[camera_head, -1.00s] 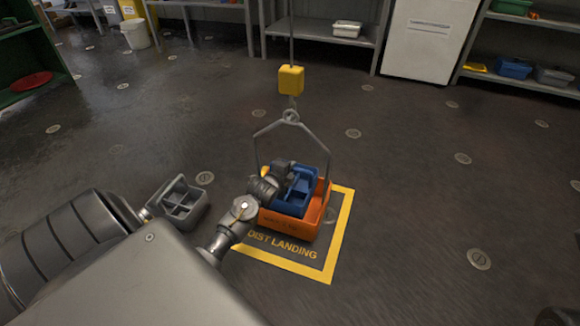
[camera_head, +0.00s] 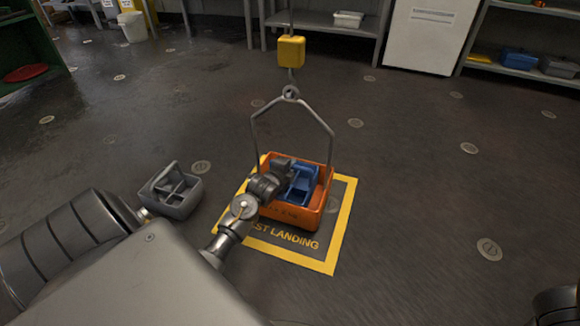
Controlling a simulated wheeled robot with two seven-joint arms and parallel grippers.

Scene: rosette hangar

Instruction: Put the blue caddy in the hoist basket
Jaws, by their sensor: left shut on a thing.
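The blue caddy (camera_head: 303,186) is inside the orange hoist basket (camera_head: 308,216), its upper part showing above the near rim. Its lower part is hidden by the basket wall, so I cannot tell whether it touches the bottom. My left gripper (camera_head: 285,172) reaches in from the left over the basket's rim and is shut on the caddy; its fingertips are mostly hidden. The basket stands inside a yellow square on the floor, under a grey bail and a yellow hoist block (camera_head: 291,51). At the lower right edge only a dark part of my right arm shows, not its gripper.
A grey caddy (camera_head: 178,201) stands on the floor left of the basket, close to my left arm. Shelves with bins (camera_head: 520,59) and a white cabinet (camera_head: 417,37) line the back. The floor right of the yellow square is clear.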

